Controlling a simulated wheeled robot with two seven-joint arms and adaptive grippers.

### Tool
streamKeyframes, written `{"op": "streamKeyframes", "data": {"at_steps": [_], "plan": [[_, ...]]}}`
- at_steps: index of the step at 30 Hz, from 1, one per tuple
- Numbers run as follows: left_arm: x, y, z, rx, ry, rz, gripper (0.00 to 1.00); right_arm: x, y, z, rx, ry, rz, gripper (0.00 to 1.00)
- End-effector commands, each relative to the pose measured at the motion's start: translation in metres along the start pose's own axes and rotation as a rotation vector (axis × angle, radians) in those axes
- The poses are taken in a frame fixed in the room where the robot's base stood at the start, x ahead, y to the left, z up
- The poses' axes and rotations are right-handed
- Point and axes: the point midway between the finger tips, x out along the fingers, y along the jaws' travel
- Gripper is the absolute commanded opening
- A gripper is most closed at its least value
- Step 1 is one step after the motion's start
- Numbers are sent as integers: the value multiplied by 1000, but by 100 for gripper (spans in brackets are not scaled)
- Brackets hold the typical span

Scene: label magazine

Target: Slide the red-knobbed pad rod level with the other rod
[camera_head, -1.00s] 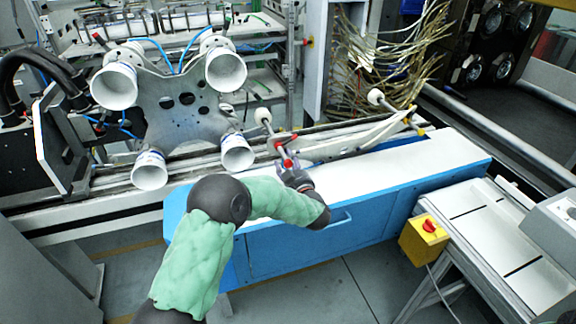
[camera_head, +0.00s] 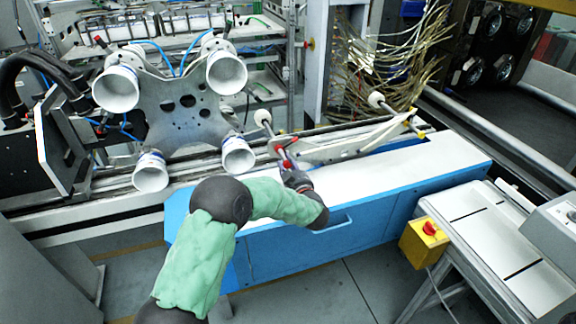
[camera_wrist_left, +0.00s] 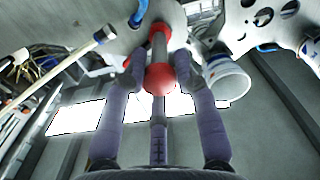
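The red-knobbed pad rod is a grey rod with a white round pad (camera_head: 263,117) at its far end and a red knob (camera_head: 287,164) at its near end. It passes through a red-handled clamp on the rail. My left gripper (camera_head: 291,170) is at the knob. The other rod, with a white pad (camera_head: 376,98) and a yellow end (camera_head: 421,133), stands farther right. My right gripper is not in view.
A blue cabinet (camera_head: 340,222) with a white top lies under the rods. A metal plate with several white suction cups (camera_head: 227,73) stands left of the rod. A yellow box with a red button (camera_head: 428,231) is at the right.

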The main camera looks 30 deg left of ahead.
Motion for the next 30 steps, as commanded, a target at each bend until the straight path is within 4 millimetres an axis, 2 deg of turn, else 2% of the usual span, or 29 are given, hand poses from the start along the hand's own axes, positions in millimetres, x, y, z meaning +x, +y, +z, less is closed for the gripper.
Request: {"op": "streamKeyframes", "data": {"at_steps": [1,2,11,16,30], "plan": [[0,0,-2,-3,4,0,48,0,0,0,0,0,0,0],[0,0,-2,-2,3,0,52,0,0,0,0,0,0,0],[0,0,-1,-1,1,0,52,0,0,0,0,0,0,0],[-11,1,-1,-1,1,2,52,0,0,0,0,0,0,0],[-96,1,-1,-1,0,4,52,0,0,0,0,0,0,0]]}}
